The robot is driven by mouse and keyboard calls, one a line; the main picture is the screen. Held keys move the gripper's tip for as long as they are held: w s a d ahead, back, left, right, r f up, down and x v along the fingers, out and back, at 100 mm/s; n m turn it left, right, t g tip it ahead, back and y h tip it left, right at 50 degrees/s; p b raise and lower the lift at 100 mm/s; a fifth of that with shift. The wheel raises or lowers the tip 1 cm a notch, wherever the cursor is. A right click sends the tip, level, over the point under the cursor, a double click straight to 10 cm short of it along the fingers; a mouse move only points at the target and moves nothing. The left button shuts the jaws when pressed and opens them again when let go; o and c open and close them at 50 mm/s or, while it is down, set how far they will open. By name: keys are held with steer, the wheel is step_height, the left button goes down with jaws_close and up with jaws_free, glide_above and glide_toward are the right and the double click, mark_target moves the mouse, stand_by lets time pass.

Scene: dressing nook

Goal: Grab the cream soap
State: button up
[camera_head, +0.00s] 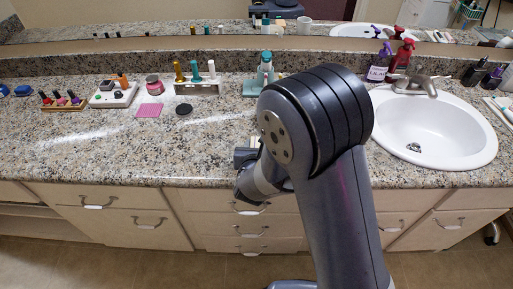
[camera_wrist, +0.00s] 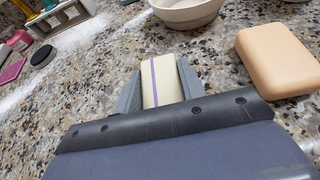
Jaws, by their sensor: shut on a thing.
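The cream soap (camera_wrist: 160,80), a pale bar with a purple stripe, is between the two grey fingers of my gripper (camera_wrist: 158,90) in the wrist view. My gripper is shut on it, with a finger against each long side. Its near end is hidden by the gripper body. I cannot tell whether it touches the counter. In the head view my gripper (camera_head: 247,158) is near the front of the counter, mostly hidden by my arm.
A peach bar (camera_wrist: 280,60) lies close on the right in the wrist view, and a whitish bowl (camera_wrist: 187,14) is just beyond the soap. A sink (camera_head: 435,130) is to the right.

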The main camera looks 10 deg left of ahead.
steer(key=c, duration=0.4)
